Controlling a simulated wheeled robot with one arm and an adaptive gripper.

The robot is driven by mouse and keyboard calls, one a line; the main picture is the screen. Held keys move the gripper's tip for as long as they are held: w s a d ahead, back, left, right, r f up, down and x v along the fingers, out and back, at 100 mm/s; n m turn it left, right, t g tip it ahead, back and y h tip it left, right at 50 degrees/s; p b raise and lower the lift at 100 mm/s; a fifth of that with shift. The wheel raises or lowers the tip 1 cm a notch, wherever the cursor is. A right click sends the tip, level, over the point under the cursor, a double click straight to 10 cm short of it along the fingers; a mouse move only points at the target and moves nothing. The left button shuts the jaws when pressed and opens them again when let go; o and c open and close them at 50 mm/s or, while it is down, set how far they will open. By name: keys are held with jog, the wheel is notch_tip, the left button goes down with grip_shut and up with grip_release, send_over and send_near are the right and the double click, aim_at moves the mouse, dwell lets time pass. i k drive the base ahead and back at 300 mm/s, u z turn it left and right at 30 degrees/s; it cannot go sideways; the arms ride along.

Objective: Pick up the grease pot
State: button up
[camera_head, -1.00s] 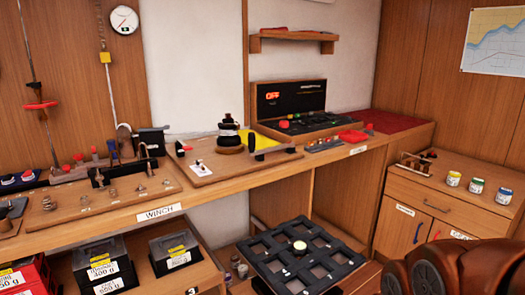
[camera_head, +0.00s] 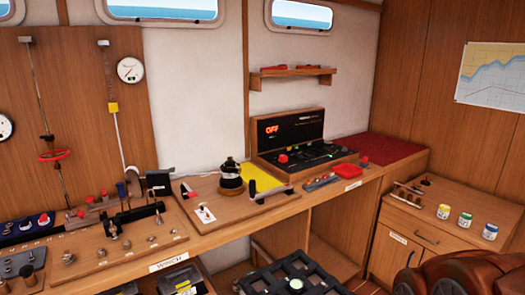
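I cannot tell for sure which thing is the grease pot. Three small white jars with coloured bands stand in a row on the low wooden cabinet at the right: one yellow (camera_head: 443,211), one green (camera_head: 464,219) and one blue (camera_head: 489,231). They stand upright and apart. My gripper is not in view.
A long wooden workbench (camera_head: 222,229) carries a black winch (camera_head: 231,181), a control console (camera_head: 290,143) and metal fittings. A small wooden rack (camera_head: 408,194) stands beside the jars. A brown leather seat (camera_head: 466,275) blocks the lower right, in front of the cabinet (camera_head: 398,243).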

aim_at(465, 219)
jog(key=z, duration=1.65)
jog(key=i, duration=1.25)
jog(key=u, duration=0.75)
jog(key=i, duration=0.9)
jog(key=u, duration=0.9)
